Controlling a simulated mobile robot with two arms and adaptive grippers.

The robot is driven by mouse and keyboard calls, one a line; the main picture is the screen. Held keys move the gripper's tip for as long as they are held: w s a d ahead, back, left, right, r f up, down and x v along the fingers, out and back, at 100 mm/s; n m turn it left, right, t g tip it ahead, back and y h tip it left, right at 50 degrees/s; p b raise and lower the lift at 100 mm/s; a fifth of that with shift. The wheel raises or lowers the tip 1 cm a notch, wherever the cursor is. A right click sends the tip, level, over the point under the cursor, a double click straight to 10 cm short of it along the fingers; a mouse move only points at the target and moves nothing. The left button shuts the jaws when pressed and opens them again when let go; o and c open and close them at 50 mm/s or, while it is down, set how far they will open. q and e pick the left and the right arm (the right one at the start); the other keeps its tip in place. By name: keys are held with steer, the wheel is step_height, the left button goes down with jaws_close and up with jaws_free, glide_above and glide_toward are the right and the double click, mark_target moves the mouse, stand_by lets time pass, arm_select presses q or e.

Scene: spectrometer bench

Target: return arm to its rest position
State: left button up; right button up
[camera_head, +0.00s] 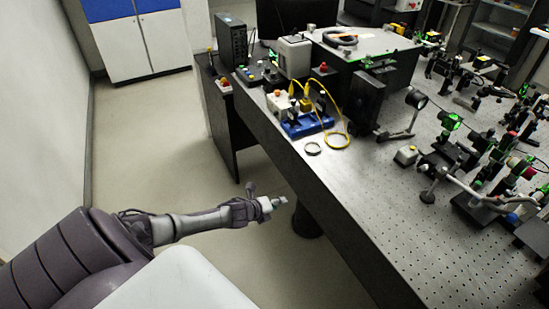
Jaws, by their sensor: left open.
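My left arm (190,226) reaches in from the lower left over the open floor. Its gripper (277,203) is open, just short of the near left edge of the optical bench (345,195). The small fingers are hard to make out at this size, and I see nothing clearly held between them. My right arm and right gripper are not in view.
A dark computer case (231,42) stands behind. Floor (150,150) is clear between wall and bench.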

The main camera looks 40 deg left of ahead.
arm_select(q)
steer(key=shift+s+d+f, duration=0.1)
steer(key=shift+s+f, duration=0.15)
steer(key=shift+f, duration=0.15)
steer(key=s+d+f+n+g+y, duration=0.1)
steer(key=s+d+f+n+g, duration=0.1)
steer(key=s+f+n, duration=0.55)
steer(key=s+d+f+n+g, duration=0.2)
steer(key=s+d+f+n, duration=0.15)
steer(key=s+f, duration=0.65)
steer(key=s+d+f+n+g, duration=0.2)
steer(key=s+d+f+n, duration=0.1)
steer(key=s, duration=0.6)
steer(key=s+d+f+n+g, duration=0.2)
steer(key=s+d+f+n, duration=0.2)
steer(key=s, duration=0.5)
steer(key=s+d+f+n+g, duration=0.2)
steer(key=s+d, duration=0.3)
steer(key=s, duration=0.5)
steer(key=shift+f+n, duration=0.8)
steer(key=shift+n, duration=0.1)
